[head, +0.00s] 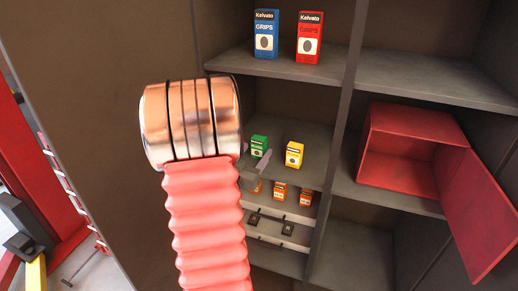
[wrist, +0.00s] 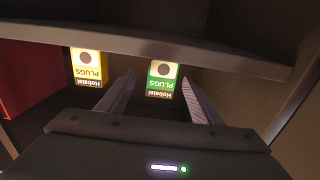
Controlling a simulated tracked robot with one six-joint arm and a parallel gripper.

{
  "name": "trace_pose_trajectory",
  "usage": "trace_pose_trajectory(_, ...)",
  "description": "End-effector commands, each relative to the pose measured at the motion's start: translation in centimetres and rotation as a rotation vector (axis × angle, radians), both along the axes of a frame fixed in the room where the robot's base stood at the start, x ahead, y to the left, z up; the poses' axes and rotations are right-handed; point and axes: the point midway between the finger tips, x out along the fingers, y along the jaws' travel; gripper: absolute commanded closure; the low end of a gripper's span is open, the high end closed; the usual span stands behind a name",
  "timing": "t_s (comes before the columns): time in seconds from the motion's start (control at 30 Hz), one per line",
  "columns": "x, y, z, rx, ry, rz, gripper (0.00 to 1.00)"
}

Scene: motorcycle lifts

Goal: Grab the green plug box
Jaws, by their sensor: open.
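The green plug box (head: 259,146) stands on the middle shelf, left of a yellow box (head: 294,155). In the wrist view the picture is upside down; the green plug box (wrist: 163,79) shows between and beyond my two fingers, and the yellow plug box (wrist: 86,68) is left of them. My gripper (wrist: 158,92) is open, with a finger on each side of the green box's line. Whether the fingers reach alongside the box is hard to tell. In the head view my arm hides most of my gripper; one finger (head: 265,161) shows just in front of the green box.
A blue box (head: 266,34) and a red box (head: 310,38) stand on the shelf above. Small orange boxes (head: 280,191) sit below. A red cabinet (head: 406,145) with its door open is at right. A shelf edge (wrist: 150,45) crosses the wrist view.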

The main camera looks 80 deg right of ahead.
Motion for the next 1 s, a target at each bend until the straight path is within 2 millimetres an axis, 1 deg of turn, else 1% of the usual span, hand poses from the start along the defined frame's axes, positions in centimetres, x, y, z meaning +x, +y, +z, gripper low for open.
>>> trace_pose_trajectory(0.03,-0.2,-0.9,0.0,-0.002,0.0,-0.003,0.41)
trace_pose_trajectory(0.1,-0.3,-1.8,0.0,0.0,0.0,-0.002,0.41)
trace_pose_trajectory(0.2,-0.5,-2.6,0.0,0.0,0.0,-0.002,0.41)
trace_pose_trajectory(0.3,-0.5,-2.9,0.0,-0.001,0.0,-0.001,0.41)
trace_pose_trajectory(0.57,-0.5,-2.9,0.0,-0.001,0.0,-0.001,0.41)
trace_pose_trajectory(0.67,-0.6,-3.3,0.0,-0.001,0.0,-0.002,0.41)
trace_pose_trajectory(0.77,-0.6,-4.2,0.0,0.0,0.0,-0.002,0.41)
trace_pose_trajectory(1.0,-0.9,-7.3,0.0,0.0,-0.001,-0.002,0.41)
